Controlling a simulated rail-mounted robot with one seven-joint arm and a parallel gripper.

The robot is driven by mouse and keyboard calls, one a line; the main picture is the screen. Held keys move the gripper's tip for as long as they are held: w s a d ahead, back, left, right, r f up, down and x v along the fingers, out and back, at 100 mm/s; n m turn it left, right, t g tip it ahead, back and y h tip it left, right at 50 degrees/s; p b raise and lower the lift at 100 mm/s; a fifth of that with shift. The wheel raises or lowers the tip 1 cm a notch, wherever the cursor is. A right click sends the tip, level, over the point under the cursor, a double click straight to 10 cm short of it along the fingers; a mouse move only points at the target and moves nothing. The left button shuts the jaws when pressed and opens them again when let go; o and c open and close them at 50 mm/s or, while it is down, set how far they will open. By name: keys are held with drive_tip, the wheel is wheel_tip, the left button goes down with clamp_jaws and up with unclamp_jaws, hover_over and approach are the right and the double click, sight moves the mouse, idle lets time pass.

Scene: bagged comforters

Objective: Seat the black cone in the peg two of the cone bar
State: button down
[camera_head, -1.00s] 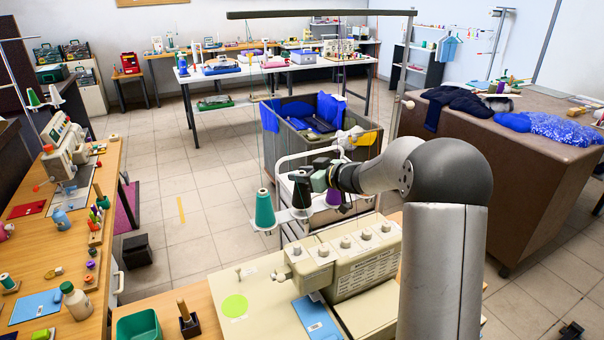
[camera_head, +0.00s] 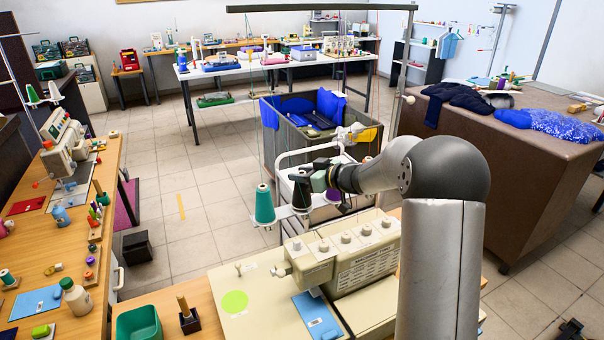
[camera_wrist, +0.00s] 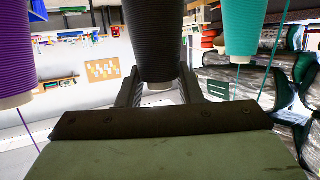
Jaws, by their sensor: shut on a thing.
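The black cone (camera_head: 301,192) is upright on the white cone bar (camera_head: 290,212) behind the serger, between a teal cone (camera_head: 265,206) on the left and a purple cone (camera_head: 334,196) on the right. My gripper (camera_head: 308,181) is shut on the black cone. In the wrist view, upside down, the black cone (camera_wrist: 156,40) fills the space between my two fingers (camera_wrist: 158,88), with the purple cone (camera_wrist: 14,50) at left and the teal cone (camera_wrist: 241,28) at right. The peg inside the black cone is hidden. I cannot tell whether the cone is fully down on the bar.
The cream serger (camera_head: 345,258) stands in front of the cone bar. A tall thread stand with a dark top bar (camera_head: 320,10) rises around the cones. A grey bin with blue cloth (camera_head: 318,130) is behind. A brown table (camera_head: 540,150) is at right.

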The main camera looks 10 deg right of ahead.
drive_tip(key=shift+f, duration=0.45)
drive_tip(key=shift+c, duration=1.4)
unclamp_jaws()
drive_tip(key=shift+s+d+r, duration=0.1)
drive_tip(key=shift+s+d+r+p, duration=0.6)
drive_tip(key=shift+s+d+r, duration=0.15)
drive_tip(key=shift+s+r, duration=0.1)
drive_tip(key=shift+s+d+r, duration=0.75)
drive_tip(key=shift+s+r, duration=0.05)
drive_tip(key=shift+s, duration=0.1)
